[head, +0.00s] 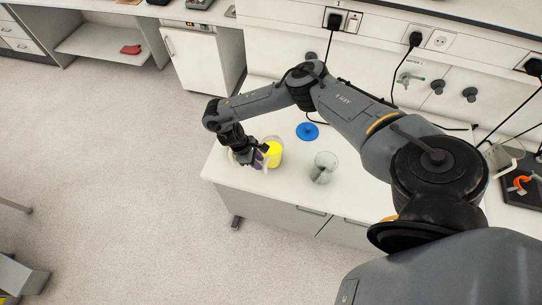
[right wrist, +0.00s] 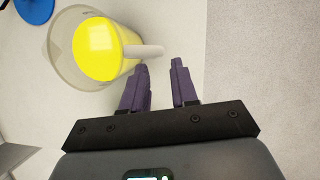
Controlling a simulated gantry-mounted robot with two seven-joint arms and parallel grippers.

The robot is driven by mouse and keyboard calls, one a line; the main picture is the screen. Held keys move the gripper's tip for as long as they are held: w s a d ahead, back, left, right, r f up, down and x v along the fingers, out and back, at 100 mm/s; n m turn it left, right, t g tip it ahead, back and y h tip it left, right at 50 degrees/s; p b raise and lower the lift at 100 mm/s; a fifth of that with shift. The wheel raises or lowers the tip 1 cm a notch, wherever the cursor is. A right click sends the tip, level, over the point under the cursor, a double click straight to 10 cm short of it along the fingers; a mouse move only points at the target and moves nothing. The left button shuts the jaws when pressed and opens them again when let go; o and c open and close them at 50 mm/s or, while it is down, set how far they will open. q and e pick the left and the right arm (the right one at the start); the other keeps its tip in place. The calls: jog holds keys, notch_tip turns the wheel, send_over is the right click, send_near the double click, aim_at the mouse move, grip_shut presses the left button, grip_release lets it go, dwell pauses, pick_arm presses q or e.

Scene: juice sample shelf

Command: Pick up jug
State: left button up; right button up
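A clear jug of bright yellow liquid (head: 276,147) stands on the white bench near its left end. In the right wrist view the jug (right wrist: 88,62) is at the upper left, with its pale handle (right wrist: 148,50) pointing right towards my fingers. My right gripper (head: 255,160) is beside the jug on its left in the head view. In the right wrist view its purple fingers (right wrist: 159,66) are apart with nothing between them. The handle is just beyond the left fingertip; whether they touch I cannot tell. My left gripper is out of view.
An empty-looking clear beaker (head: 323,168) stands to the jug's right on the bench (head: 296,186). A blue round object (head: 307,131) lies behind. It also shows in the right wrist view (right wrist: 36,9). The wall with sockets and taps is behind the bench.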

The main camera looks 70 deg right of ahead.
jog(key=shift+b+x, duration=1)
jog(key=shift+x, duration=1.95)
jog(key=shift+a, duration=0.1)
grip_shut()
jog(key=shift+r, duration=0.1)
